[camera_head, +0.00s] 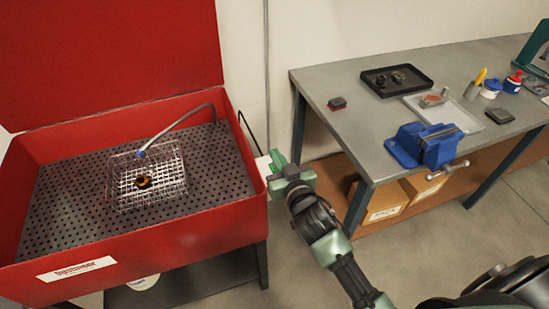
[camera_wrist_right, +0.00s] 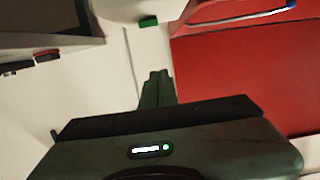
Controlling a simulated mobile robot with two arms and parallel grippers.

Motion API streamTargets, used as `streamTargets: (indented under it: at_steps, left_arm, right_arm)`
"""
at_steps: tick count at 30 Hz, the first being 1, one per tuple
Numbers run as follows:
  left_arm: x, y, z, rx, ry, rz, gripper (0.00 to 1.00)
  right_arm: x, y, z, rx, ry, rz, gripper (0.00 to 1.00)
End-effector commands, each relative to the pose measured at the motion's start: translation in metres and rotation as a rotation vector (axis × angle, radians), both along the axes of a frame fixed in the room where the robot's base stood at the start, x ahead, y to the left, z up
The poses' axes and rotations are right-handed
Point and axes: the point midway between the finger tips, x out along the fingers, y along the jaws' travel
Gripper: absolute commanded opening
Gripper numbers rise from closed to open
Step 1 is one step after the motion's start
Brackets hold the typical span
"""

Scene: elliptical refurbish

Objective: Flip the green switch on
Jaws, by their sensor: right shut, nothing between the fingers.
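The green switch (camera_wrist_right: 148,21) shows as a small green block on the edge of a white box (camera_wrist_right: 122,8) at the top of the right wrist view. In the head view the white box (camera_head: 264,166) sits at the right side of the red parts washer, partly behind my right gripper. I cannot make out the switch there. My right gripper (camera_head: 276,158) is shut and empty, beside the box. In the right wrist view its closed fingers (camera_wrist_right: 157,74) appear below the switch, with a visible gap in the picture. My left gripper is not in view.
The red parts washer (camera_head: 225,215) with raised lid holds a wire basket (camera_head: 120,195) and a hose. A workbench (camera_head: 350,115) with a blue vise (camera_head: 425,145), trays and small items stands at the right. Cardboard boxes (camera_head: 385,203) sit below it. Floor shows between washer and bench.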

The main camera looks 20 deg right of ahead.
Motion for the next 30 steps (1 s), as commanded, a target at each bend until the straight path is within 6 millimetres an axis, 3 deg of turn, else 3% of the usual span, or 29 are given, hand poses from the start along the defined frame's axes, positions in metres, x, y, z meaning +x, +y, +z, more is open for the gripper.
streamTargets:
  at_steps: [1, 6, 12, 30]
  left_arm:
    - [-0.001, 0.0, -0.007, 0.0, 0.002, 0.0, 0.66]
    - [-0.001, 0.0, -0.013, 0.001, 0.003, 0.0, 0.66]
    - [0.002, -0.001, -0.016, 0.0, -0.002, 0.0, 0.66]
    - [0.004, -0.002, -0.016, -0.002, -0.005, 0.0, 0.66]
  right_arm:
    - [-0.015, 0.0, -0.004, 0.001, 0.006, 0.001, 0.0]
    - [-0.048, -0.001, 0.01, 0.0, 0.005, 0.0, 0.0]
    - [-0.071, -0.002, 0.021, 0.0, 0.005, 0.0, 0.0]
    - [-0.076, -0.002, 0.025, 0.0, 0.005, 0.0, 0.0]
